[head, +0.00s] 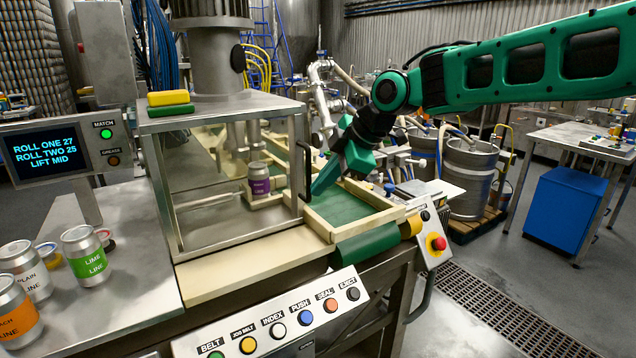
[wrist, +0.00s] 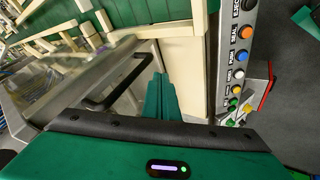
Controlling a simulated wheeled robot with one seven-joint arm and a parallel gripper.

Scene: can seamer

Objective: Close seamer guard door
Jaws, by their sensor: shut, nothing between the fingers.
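The seamer guard door (head: 215,190) is a clear pane in a metal frame on the front of the seamer cabinet, beside the lit screen. It stands at or near the cabinet front; I cannot tell whether a gap remains. Its black bar handle (head: 305,172) is on the right edge and also shows in the wrist view (wrist: 118,82). My green gripper (head: 318,188) is shut and empty, pointing down just right of the handle. In the wrist view its fingers (wrist: 158,84) lie close beside the handle; I cannot tell whether they touch. A purple-labelled can (head: 259,180) stands behind the pane.
A green conveyor belt (head: 345,206) with cream rails runs beside the door under my gripper. A button panel (head: 275,318) and a red stop button (head: 438,243) are at the front. Several cans, including a lime one (head: 86,256), stand on the left table.

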